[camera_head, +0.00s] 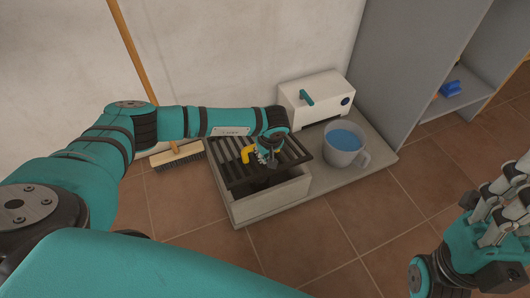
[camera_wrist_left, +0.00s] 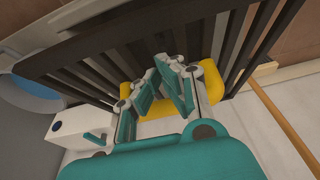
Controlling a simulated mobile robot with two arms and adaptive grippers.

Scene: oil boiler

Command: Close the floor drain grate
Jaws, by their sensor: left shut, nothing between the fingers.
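The dark slatted floor drain grate (camera_head: 291,150) lies over a low pale drain box (camera_head: 272,207). Its near edge stands above the box rim, with a dark gap beneath, so it looks tilted. A yellow handle (camera_head: 247,154) sits on the grate. My left gripper (camera_head: 267,160) is at the grate beside the handle, shut with nothing held. In the left wrist view the slats (camera_wrist_left: 90,50) and yellow handle (camera_wrist_left: 211,82) are close behind the left fingers (camera_wrist_left: 170,68); contact is unclear. My right gripper (camera_head: 497,200) is at the right edge, away from the grate and partly cut off.
A grey mug with blue liquid (camera_head: 344,145) stands right of the grate on a pale slab (camera_head: 376,155). A white box with a teal handle (camera_head: 314,96) stands behind it. A broom (camera_head: 177,155) leans on the wall. A grey cabinet (camera_head: 400,75) stands right. The front tiled floor is clear.

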